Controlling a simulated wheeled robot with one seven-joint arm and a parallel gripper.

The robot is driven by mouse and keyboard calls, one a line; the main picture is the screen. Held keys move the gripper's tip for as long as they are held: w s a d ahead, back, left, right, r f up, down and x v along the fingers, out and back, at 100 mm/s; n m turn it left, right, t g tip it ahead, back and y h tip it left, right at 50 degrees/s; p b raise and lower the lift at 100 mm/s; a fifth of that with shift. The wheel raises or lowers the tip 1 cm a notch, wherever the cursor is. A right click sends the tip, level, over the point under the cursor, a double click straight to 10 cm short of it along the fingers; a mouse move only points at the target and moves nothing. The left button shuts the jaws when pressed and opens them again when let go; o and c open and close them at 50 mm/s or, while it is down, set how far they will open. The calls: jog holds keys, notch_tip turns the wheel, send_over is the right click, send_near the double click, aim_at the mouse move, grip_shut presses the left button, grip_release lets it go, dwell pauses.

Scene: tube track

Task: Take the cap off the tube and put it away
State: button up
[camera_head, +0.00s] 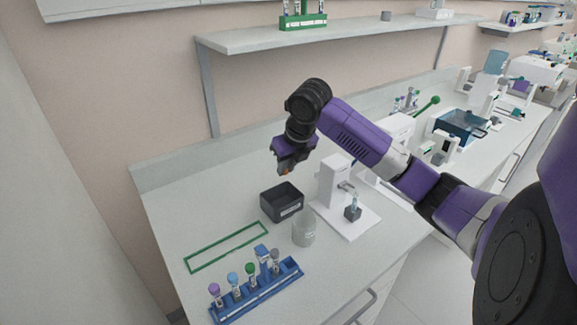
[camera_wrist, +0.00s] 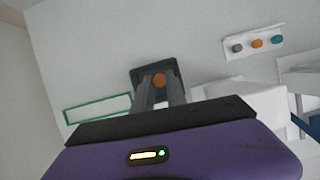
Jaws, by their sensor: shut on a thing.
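My gripper (camera_head: 286,172) is shut on a small orange cap (camera_wrist: 158,79), held between the fingertips in the air. A bit of orange also shows at the fingertips in the head view. The open dark box (camera_head: 282,214) with a pale label stands on the bench below the gripper. In the wrist view the dark box (camera_wrist: 139,74) lies behind the fingers and cap, so its inside is mostly hidden. A tube (camera_head: 354,199) stands upright in a small dark block on the white stand; its top is too small to read clearly.
A blue rack (camera_head: 265,289) with several tubes stands at the front. A clear beaker (camera_head: 304,232) stands right of the rack, near the box. The white stand (camera_head: 333,182) rises right of the box. A green outline (camera_head: 225,247) marks bare bench at left.

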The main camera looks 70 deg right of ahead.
jog(key=shift+f+b, duration=1.5)
jog(key=shift+f, duration=1.4)
jog(key=o, duration=0.9)
jog(key=shift+s, duration=0.1)
jog(key=b+v, duration=0.1)
jog(key=v, duration=0.7)
jog(key=shift+f, duration=0.1)
